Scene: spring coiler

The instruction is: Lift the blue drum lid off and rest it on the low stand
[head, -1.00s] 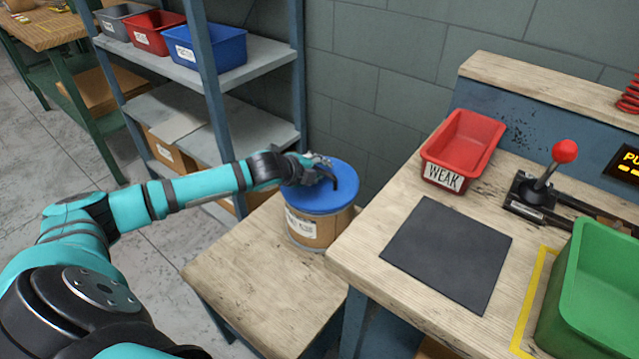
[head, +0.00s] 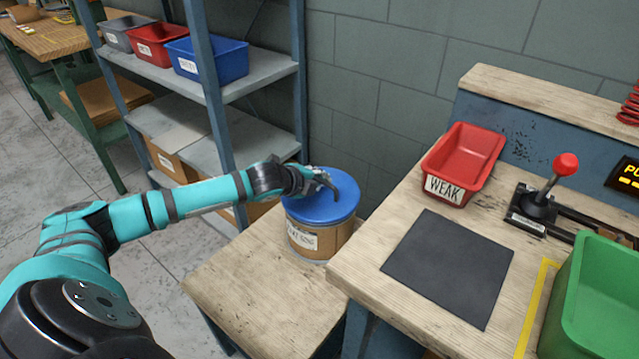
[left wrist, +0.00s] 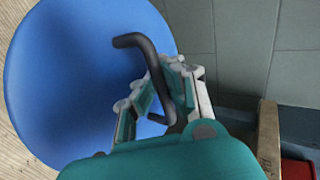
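The blue drum lid (head: 335,207) sits level on top of the cardboard drum (head: 325,240), with no gap visible. A bent black handle (head: 328,184) stands up from the lid. The drum stands at the back of a low wooden stand (head: 255,290). My left gripper (head: 306,181) is at the handle, just above the lid. In the left wrist view the blue lid (left wrist: 75,80) fills the left side, and the black handle (left wrist: 153,65) passes between the fingers of my left gripper (left wrist: 165,90), which look closed on it. My right gripper is not in view.
The stand's front top is clear. The higher bench (head: 375,290) beside it holds a dark mat (head: 448,268), a red WEAK tray (head: 463,165), a red-knobbed lever (head: 565,165) and a green bin (head: 590,300). A shelf rack (head: 215,100) stands behind my left arm.

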